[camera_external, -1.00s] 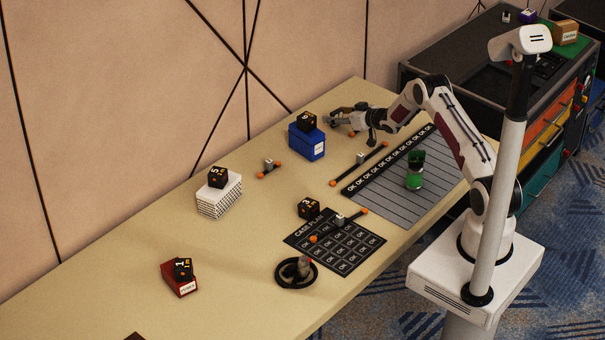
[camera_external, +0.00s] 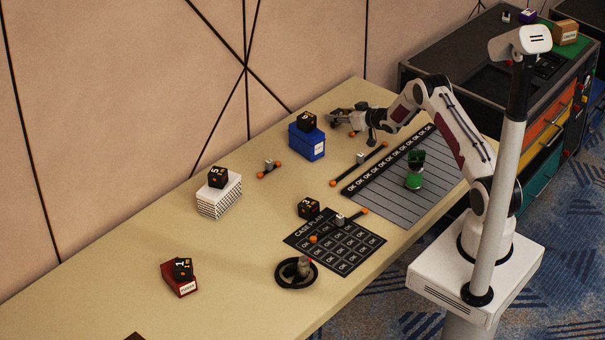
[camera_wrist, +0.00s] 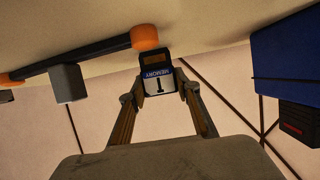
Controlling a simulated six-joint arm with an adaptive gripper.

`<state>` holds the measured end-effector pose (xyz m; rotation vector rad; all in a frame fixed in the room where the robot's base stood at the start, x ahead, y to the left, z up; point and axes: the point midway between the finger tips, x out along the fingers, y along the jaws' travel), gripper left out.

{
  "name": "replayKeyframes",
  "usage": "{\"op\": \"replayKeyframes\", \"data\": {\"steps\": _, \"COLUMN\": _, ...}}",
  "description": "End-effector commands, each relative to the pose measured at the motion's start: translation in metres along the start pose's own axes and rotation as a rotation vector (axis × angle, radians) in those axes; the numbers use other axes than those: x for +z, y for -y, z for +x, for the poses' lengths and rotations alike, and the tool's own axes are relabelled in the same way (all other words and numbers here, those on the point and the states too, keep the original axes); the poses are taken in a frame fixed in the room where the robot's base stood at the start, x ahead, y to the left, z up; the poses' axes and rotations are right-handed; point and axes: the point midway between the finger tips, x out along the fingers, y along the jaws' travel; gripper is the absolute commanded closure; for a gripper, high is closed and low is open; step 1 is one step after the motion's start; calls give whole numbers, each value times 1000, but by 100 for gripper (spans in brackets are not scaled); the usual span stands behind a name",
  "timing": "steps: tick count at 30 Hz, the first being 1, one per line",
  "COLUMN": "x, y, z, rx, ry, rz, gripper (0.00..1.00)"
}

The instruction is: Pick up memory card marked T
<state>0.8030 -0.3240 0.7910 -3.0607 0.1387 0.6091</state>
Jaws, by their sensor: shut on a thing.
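In the wrist view, a dark memory card (camera_wrist: 157,76) has a blue band reading MEMORY and a pale label with a dark letter that looks like a T. It sits between the two fingertips of my gripper (camera_wrist: 160,94), which is shut on it. In the external view my gripper (camera_external: 345,117) is low over the far end of the table, right of the blue box (camera_external: 307,143). The card cannot be made out there. I cannot tell whether it touches the table.
A dark bar with orange ends (camera_external: 360,159) lies near my gripper; a shorter one (camera_external: 269,168) lies left of the blue box. A green-and-black object (camera_external: 414,171) stands on the grey lined mat (camera_external: 390,185). A white stack (camera_external: 220,198) and red box (camera_external: 180,283) stand left.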

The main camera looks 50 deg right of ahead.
Motion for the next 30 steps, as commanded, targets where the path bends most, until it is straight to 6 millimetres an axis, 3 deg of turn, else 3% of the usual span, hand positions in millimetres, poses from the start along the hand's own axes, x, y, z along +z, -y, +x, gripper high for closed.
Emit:
{"op": "replayKeyframes", "data": {"steps": 11, "x": -18, "y": 0, "z": -7, "rx": 1, "ry": -2, "rz": 0, "gripper": 84}}
{"op": "replayKeyframes", "data": {"steps": 30, "x": -86, "y": 0, "z": -36, "rx": 0, "ry": -1, "rz": 0, "gripper": 84}}
